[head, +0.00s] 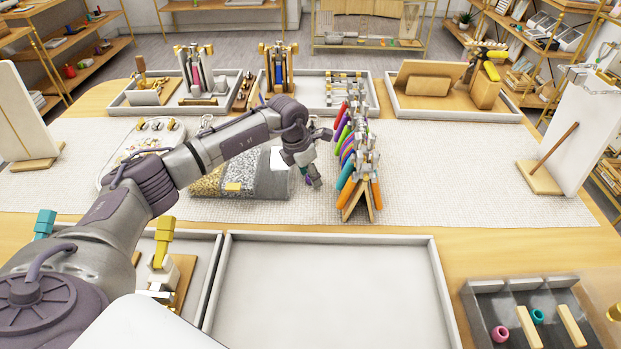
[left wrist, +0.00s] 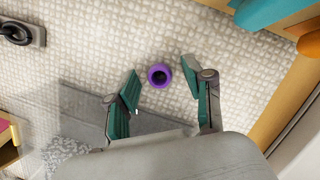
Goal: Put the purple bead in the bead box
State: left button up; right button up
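The purple bead (left wrist: 159,76) lies on the pale woven mat (left wrist: 100,45) in the left wrist view, its hole facing the camera. My left gripper (left wrist: 162,73) is open, with its teal fingertips on either side of the bead and a gap to each. In the head view my left gripper (head: 313,180) points down just left of the rack of coloured pieces, and I cannot make out the bead there. The bead box (head: 482,292) is the grey compartmented tray at the lower right. It holds a pink bead (head: 500,334) and a teal bead (head: 538,316).
The rack of coloured pieces (head: 359,165) stands close to the right of my left gripper. A grey and gold display block (head: 265,172) is on its left. An empty white tray (head: 330,295) lies in front. The mat right of the rack is clear.

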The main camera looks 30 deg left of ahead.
pick_arm(q)
jog(key=c, duration=0.7)
notch_tip(320, 180, up, 10)
jog(key=b, duration=0.1)
jog(key=s+d+m+g, duration=0.2)
jog(key=s+d+m, duration=0.1)
jog(key=s+m, duration=0.5)
jog(key=s+d+f+m+g+y, duration=0.1)
jog(key=s+d+m, duration=0.3)
jog(key=s+m, duration=0.4)
jog(key=s+d+f+m+g, duration=0.1)
jog(key=s+d+m, duration=0.3)
jog(key=s+m, duration=0.5)
jog(key=shift+d+f+m+g, duration=0.15)
jog(key=shift+m+g, duration=0.3)
jog(key=shift+m, duration=0.8)
jog(key=shift+d+m+g, duration=0.1)
jog(key=shift+m+g, duration=0.35)
jog(key=shift+m, duration=0.8)
